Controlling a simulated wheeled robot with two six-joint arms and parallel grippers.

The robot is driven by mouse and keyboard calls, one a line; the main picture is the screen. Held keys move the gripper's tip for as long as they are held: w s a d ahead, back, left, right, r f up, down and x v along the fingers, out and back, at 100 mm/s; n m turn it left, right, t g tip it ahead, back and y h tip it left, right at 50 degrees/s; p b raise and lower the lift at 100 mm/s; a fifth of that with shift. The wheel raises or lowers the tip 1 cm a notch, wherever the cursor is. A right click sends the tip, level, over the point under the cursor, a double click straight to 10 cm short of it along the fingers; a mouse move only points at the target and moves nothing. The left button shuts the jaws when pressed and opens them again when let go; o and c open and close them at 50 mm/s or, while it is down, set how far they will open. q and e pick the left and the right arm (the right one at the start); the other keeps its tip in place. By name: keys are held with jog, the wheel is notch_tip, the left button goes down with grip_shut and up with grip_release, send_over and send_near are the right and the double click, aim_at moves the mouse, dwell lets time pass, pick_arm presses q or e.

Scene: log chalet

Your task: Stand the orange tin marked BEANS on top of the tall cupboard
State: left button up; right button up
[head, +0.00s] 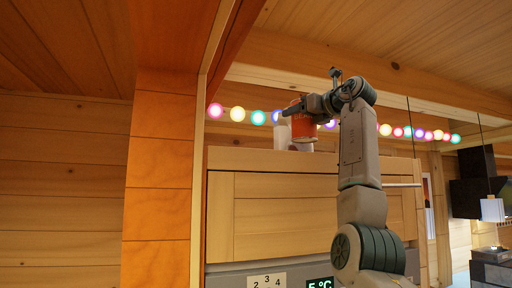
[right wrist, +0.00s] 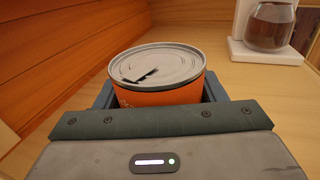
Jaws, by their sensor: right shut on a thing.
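My left gripper is not in view.
A white appliance (right wrist: 265,50) with a glass jug (right wrist: 270,25) stands on the cupboard top at the right of the wrist view. A wooden wall (right wrist: 70,45) is on the left. Coloured lights (head: 237,114) hang behind. The wood between tin and appliance is clear.

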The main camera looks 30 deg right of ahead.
jog(key=w+a+f+p, duration=0.1)
jog(key=a, duration=0.3)
jog(key=w+a+f+p, duration=0.1)
jog(key=w+a, duration=0.1)
jog(key=a, duration=0.1)
jog(key=w+a+f+p, duration=0.1)
jog(key=w+a+p, duration=0.1)
jog(key=a, duration=0.2)
jog(key=shift+w+a+f, duration=0.2)
jog(key=shift+w+a, duration=0.05)
jog(key=shift+a, duration=0.05)
jog(key=shift+w+d+f, duration=0.1)
jog(key=shift+w+f, duration=0.15)
jog(key=shift+f, duration=0.3)
jog(key=shift+d, duration=0.1)
jog(key=shift+s+f, duration=0.1)
jog(key=shift+s, duration=0.1)
jog(key=o, duration=1.1)
jog(key=shift+a, duration=0.2)
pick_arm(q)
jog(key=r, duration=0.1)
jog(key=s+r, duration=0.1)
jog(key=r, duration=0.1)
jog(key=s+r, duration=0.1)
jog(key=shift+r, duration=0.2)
pick_arm(e)
jog(key=shift+w+d, duration=0.1)
